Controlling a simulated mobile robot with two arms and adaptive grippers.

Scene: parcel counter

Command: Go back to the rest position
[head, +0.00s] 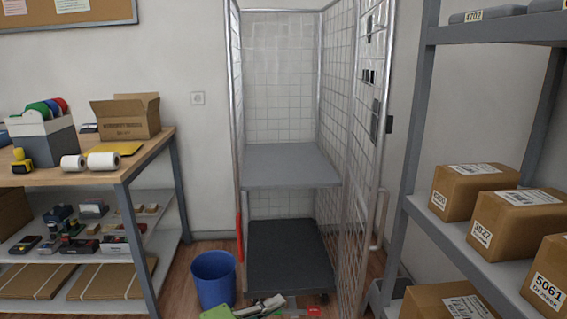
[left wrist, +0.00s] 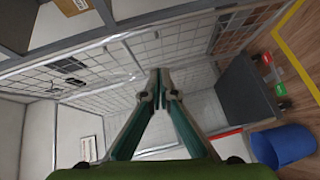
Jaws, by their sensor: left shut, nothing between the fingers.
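My left gripper (head: 272,303) shows only in part at the bottom edge of the head view, low in front of the roll cage (head: 234,150). In the left wrist view its two green-sided fingers (left wrist: 160,76) meet at the tips with nothing between them. The cage's wire mesh and dark base (left wrist: 248,90) lie beyond the fingers in that view. The cage has a bare grey middle shelf (head: 290,165) and a bare dark base (head: 288,255). My right gripper is in neither view.
A blue bin (head: 213,278) stands left of the cage. A wooden packing table (head: 60,178) with an open carton (head: 128,120) and tape rolls is at left. At right, a grey rack (head: 412,150) holds several labelled parcels (head: 472,188).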

